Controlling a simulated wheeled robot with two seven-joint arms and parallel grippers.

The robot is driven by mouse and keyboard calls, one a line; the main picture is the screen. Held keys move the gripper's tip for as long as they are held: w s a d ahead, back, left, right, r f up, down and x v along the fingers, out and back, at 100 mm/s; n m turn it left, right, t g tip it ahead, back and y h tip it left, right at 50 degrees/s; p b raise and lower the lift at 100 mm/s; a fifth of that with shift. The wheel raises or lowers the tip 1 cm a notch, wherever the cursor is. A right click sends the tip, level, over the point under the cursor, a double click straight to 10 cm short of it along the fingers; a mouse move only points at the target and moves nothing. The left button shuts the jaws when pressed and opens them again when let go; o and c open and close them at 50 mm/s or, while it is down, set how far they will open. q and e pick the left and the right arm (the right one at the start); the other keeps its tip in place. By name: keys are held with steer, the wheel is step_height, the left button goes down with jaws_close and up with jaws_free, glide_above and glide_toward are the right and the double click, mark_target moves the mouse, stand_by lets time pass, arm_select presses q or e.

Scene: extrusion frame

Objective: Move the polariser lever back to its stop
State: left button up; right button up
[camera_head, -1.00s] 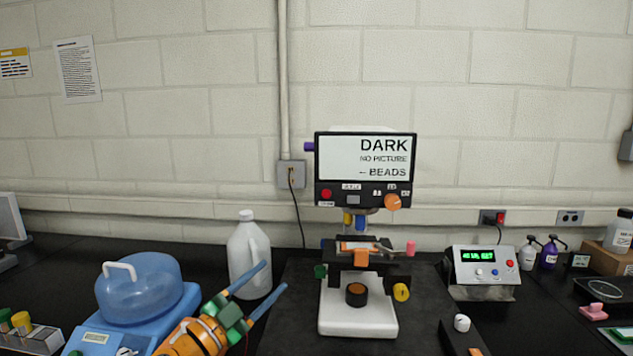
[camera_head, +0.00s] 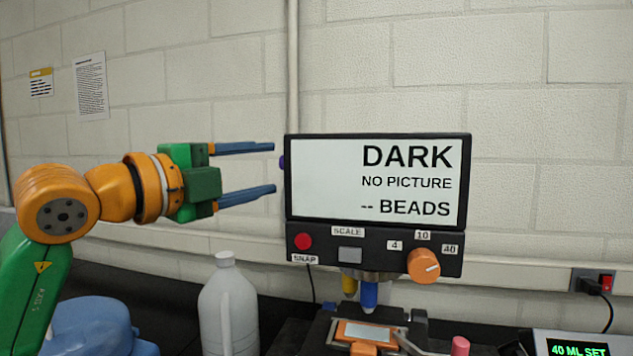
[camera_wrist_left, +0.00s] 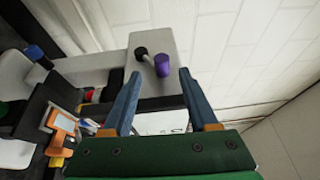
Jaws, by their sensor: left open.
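A purple knob (camera_head: 281,162), which looks like the end of the polariser lever, sticks out at the left edge of the microscope's screen head (camera_head: 378,205). In the left wrist view the purple knob (camera_wrist_left: 162,65) sits just beyond the fingertips, roughly between them, beside a short black part with a round end (camera_wrist_left: 141,53). My left gripper (camera_head: 275,168) is open and empty, level with the knob, its blue fingers pointing right toward it. I cannot tell whether a finger touches it. The screen reads DARK, NO PICTURE, BEADS. My right gripper is not in view.
A white jug (camera_head: 228,308) stands below my left gripper. An orange dial (camera_head: 423,265) and a red button (camera_head: 303,241) are on the panel under the screen. The specimen stage (camera_head: 365,333) is below. A grey conduit (camera_head: 292,60) runs up the wall behind.

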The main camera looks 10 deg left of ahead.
mark_target(281, 159)
arm_select(q)
steer(key=p+x, duration=0.2)
steer(key=r+p+x, duration=0.1)
steer(key=p+x, duration=0.1)
steer(key=p, duration=0.1)
steer(key=shift+w, duration=0.35)
steer(key=shift+w+d+f, duration=0.2)
steer(key=shift+w, duration=0.2)
steer(key=shift+w+d+f, duration=0.2)
steer(key=shift+w, duration=0.2)
steer(key=shift+s+a+r, duration=0.1)
steer(key=shift+s, duration=0.05)
steer(key=c, duration=0.9)
jaws_close()
